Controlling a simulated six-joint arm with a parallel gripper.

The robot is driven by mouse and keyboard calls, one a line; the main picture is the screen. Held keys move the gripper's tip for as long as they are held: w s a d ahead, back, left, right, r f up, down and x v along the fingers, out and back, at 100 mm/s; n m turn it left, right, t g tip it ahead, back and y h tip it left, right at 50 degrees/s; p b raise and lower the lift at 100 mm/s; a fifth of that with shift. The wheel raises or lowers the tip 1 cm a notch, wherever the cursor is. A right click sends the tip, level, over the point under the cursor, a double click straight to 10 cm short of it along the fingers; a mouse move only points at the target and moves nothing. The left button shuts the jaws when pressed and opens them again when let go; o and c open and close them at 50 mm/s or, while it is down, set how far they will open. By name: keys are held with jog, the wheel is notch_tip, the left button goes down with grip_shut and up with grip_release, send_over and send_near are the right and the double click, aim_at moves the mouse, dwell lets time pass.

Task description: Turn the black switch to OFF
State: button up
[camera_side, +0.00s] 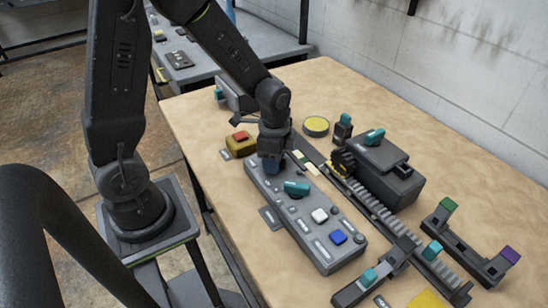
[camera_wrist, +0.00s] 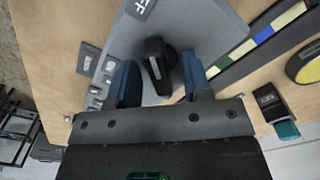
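The black switch (camera_wrist: 154,58) is a dark elongated knob on a grey control panel (camera_wrist: 208,25). Its long axis runs nearly up and down in the wrist view. A partly cut-off label ending in "FF" (camera_wrist: 140,8) lies above it there. My gripper (camera_wrist: 160,82) has two blue fingers, one on each side of the knob. The fingers are apart, with a gap visible on each side of the knob. In the side view my gripper (camera_side: 270,163) is low over the far end of the panel (camera_side: 276,222), and the switch is hidden behind it.
The panel also carries a teal knob (camera_side: 297,188), a white button (camera_side: 320,215) and a blue button (camera_side: 338,237). A yellow box with a red button (camera_side: 240,137) stands left of my gripper. A toothed rack (camera_side: 375,207) and dark housing (camera_side: 385,175) are to the right.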

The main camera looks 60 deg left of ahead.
notch_tip(320, 180, up, 14)
dwell(0.6)
jog(key=shift+f, duration=0.1)
jog(key=s+d+r+n+t, duration=0.2)
jog(key=s+n, duration=0.2)
jog(key=s, duration=0.1)
jog(key=s+d+r+n+t, duration=0.2)
jog(key=s+r+n+t, duration=0.1)
jog(key=s+n, duration=0.2)
jog(key=shift+s+r+t, duration=0.3)
jog(key=shift+s+r, duration=0.05)
jog(key=shift+s, duration=0.35)
jog(key=shift+d, duration=0.1)
